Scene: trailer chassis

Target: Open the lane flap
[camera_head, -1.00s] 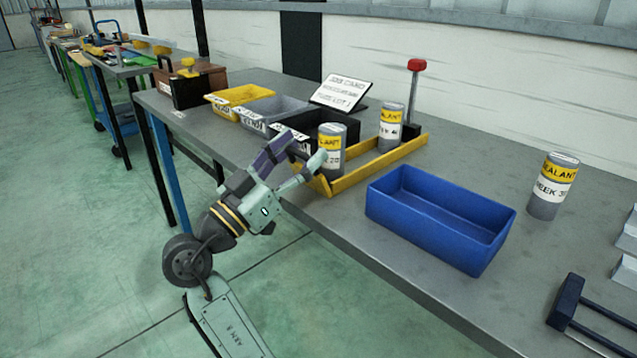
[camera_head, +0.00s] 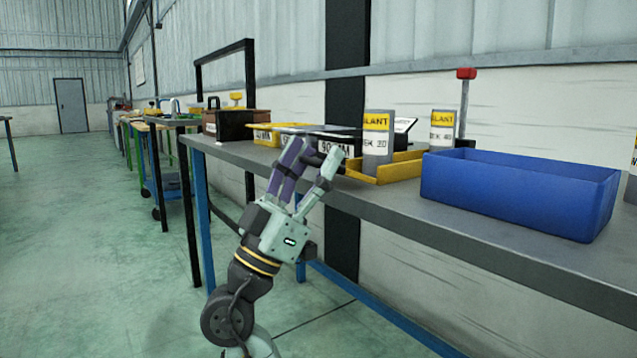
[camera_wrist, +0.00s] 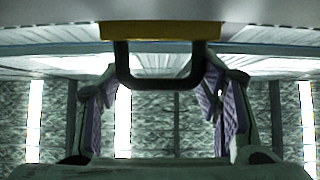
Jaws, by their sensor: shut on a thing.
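My gripper (camera_head: 316,165) reaches up to the tray's near left end. In the wrist view, a yellow edge (camera_wrist: 160,30), which seems to be the flap, carries a dark U-shaped handle (camera_wrist: 160,81). My gripper's purple-padded fingers (camera_wrist: 160,92) stand either side of this handle and are shut on it. How far the flap is turned cannot be told.
A blue bin (camera_head: 520,190) stands on the bench right of the tray. A red-topped post (camera_head: 466,74) rises behind the cans. Black and yellow bins and a brown box (camera_head: 228,124) stand to the left. The bench's front edge (camera_head: 480,262) is close to my arm; the floor left is clear.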

